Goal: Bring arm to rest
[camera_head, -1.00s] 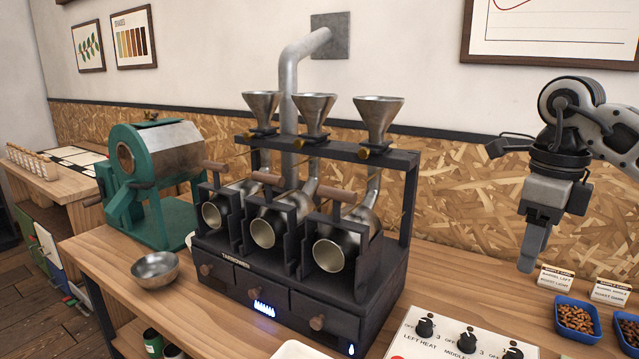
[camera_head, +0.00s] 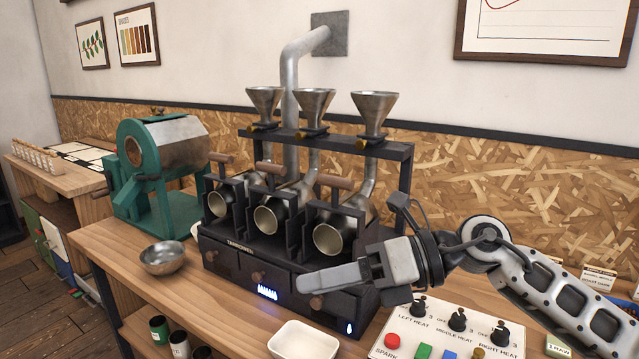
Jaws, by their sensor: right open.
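My right arm comes in from the right edge, and my right gripper (camera_head: 312,280) points left in front of the black roaster (camera_head: 282,262). Its fingers are seen side-on and overlap each other; they are open and nothing shows between them. They cover part of the roaster's lower right drawer front. The gripper's wrist is beside the left end of the control panel (camera_head: 440,312). I cannot tell whether the fingers touch the roaster. My left gripper is not in view.
A white tray (camera_head: 304,338) sits below the gripper at the table's front. A metal bowl (camera_head: 162,258) and a green drum machine (camera_head: 155,205) stand to the left. Small cards (camera_head: 598,279) stand at the right, partly behind my arm. Cans (camera_head: 160,330) are on a lower shelf.

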